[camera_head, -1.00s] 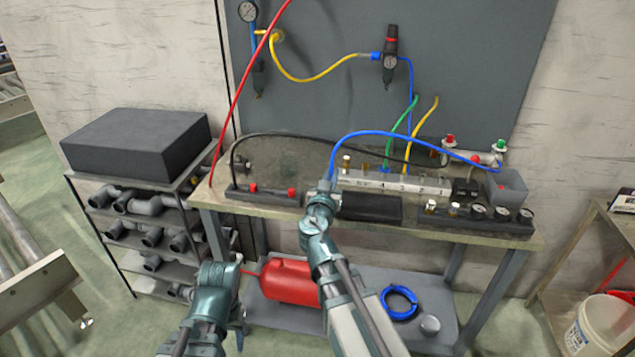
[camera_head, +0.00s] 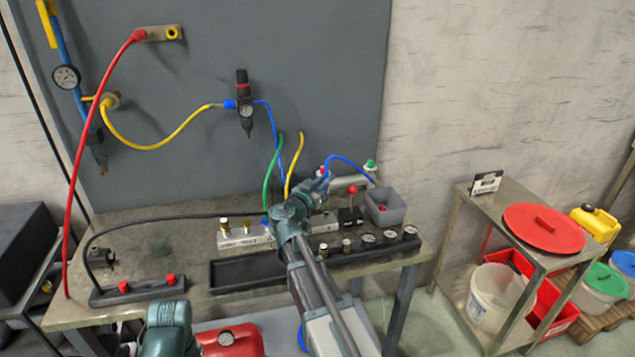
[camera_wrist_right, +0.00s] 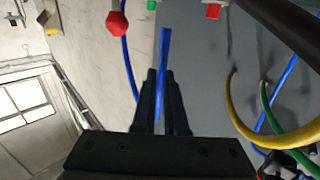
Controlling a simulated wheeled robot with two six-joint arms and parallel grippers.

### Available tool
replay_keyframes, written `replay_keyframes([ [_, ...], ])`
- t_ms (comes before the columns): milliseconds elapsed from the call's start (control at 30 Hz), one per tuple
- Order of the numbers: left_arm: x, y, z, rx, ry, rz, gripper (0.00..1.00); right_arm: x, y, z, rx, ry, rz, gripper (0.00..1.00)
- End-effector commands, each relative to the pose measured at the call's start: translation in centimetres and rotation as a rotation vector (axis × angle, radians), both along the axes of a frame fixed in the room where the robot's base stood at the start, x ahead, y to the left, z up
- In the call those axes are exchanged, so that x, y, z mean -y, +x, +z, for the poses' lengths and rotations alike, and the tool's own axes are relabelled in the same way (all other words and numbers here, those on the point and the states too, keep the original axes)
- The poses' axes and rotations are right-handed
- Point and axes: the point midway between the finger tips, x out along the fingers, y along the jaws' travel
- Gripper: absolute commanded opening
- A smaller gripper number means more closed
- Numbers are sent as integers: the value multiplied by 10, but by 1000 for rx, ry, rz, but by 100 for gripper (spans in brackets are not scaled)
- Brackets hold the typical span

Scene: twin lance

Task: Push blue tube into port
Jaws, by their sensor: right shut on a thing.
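The blue tube (camera_head: 350,163) arcs from my right gripper towards the grey box at the right of the bench. My right gripper (camera_head: 322,184) is raised beside the small cylinder (camera_head: 347,182) with red and green fittings. In the right wrist view, the gripper (camera_wrist_right: 160,76) is shut on the blue tube (camera_wrist_right: 165,48), whose end sticks out past the fingertips. A red fitting (camera_wrist_right: 117,23) shows apart from that end, up and left of it. I cannot tell which opening is the port. One link of my left arm shows at the bottom; its fingers do not show.
A manifold (camera_head: 240,238) with brass fittings and a black tray (camera_head: 262,271) lie on the bench (camera_head: 195,292). A grey box (camera_head: 386,208) stands right of the gripper. Yellow (camera_head: 295,165) and green (camera_head: 272,172) tubes rise behind. A side table with a red lid (camera_head: 544,228) stands right.

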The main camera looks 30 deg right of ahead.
Motion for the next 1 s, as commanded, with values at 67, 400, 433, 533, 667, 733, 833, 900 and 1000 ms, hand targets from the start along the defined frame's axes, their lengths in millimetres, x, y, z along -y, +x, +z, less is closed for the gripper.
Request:
replay_keyframes([
  [67,0,0,1,0,0,0,50,2,0,1,0,0,-7,0],
  [400,0,0,1,0,0,0,50,2,0,0,0,0,-7,0],
  [433,0,0,1,0,0,0,50,2,0,0,0,0,-7,0],
  [533,0,0,-2,0,0,0,50,2,0,-2,0,0,-6,0],
  [667,0,0,-7,0,0,0,50,2,0,-7,0,0,-6,0],
  [733,0,0,-12,0,0,0,50,2,0,-12,0,0,-5,0],
  [833,0,0,-19,0,0,0,50,2,0,-20,0,0,-5,0],
  [900,0,0,-26,0,0,0,50,2,0,-26,0,0,-5,0],
  [1000,0,0,-35,0,0,0,50,2,0,-35,0,0,-5,0],
])
